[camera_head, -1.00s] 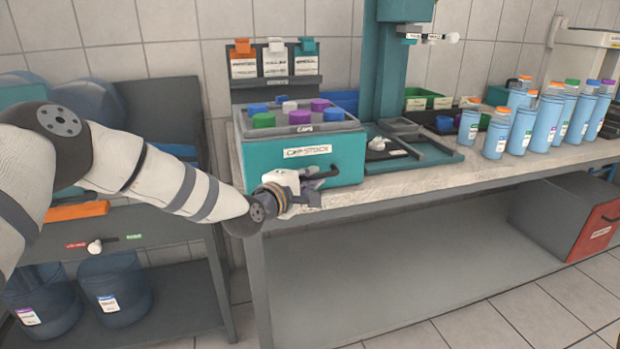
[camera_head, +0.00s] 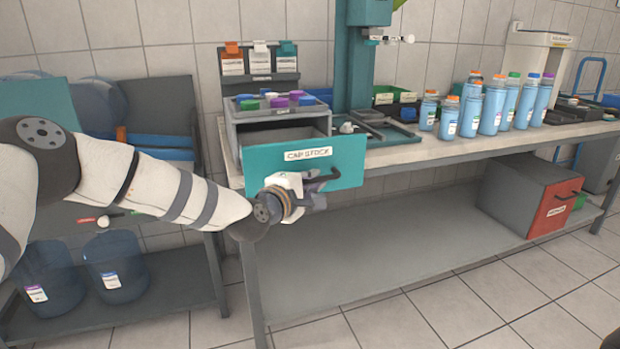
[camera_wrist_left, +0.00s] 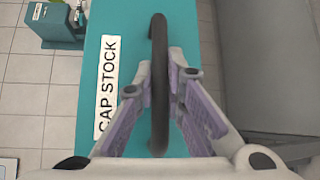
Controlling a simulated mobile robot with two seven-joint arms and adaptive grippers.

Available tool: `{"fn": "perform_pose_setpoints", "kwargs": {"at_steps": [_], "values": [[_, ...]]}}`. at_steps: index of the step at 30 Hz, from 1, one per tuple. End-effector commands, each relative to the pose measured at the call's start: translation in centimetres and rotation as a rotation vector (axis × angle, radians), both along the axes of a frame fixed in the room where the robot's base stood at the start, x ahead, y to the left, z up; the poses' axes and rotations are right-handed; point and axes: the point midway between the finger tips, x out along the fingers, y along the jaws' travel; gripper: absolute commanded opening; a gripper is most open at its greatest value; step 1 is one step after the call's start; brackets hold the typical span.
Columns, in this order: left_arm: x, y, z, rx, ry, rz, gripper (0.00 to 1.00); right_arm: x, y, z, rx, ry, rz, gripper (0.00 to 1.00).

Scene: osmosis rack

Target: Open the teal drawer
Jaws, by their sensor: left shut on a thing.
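The teal drawer (camera_head: 262,164), labelled CAP STOCK, is pulled out from its grey cabinet (camera_head: 240,126) on the bench, and its inside shows behind the front panel. My left gripper (camera_head: 312,188) is at the drawer front. In the left wrist view, its two fingers (camera_wrist_left: 162,105) are shut on the dark bar handle (camera_wrist_left: 158,60), one on each side. The teal front (camera_wrist_left: 98,40) and its label also show there. My right gripper is not in view.
A tray with coloured caps (camera_head: 277,100) sits on top of the cabinet. Several blue bottles (camera_head: 493,108) stand at the bench's right. A grey box with a red front (camera_head: 555,208) is on the shelf below. The floor before the bench is clear.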

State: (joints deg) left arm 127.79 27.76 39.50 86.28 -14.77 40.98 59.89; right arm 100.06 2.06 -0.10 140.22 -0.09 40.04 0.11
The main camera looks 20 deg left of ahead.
Motion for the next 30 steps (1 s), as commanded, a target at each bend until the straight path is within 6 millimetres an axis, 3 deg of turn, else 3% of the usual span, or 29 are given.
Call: {"fn": "perform_pose_setpoints", "kwargs": {"at_steps": [18,19,21,22,30], "values": [[-0.62,-0.48,0.24,-0.003,-0.004,0.0,0.0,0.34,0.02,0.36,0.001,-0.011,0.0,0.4],[-0.62,-0.48,0.25,-0.003,-0.005,0.0,0.13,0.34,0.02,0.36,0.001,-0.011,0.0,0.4],[-0.62,-0.47,0.23,-0.002,-0.004,0.0,0.28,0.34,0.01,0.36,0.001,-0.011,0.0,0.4],[-0.62,-0.47,0.22,-0.002,-0.004,0.0,0.31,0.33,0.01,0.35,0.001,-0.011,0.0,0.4],[-0.7,-0.44,0.13,0.0,-0.002,0.0,0.31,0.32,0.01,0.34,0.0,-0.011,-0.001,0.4]]}}
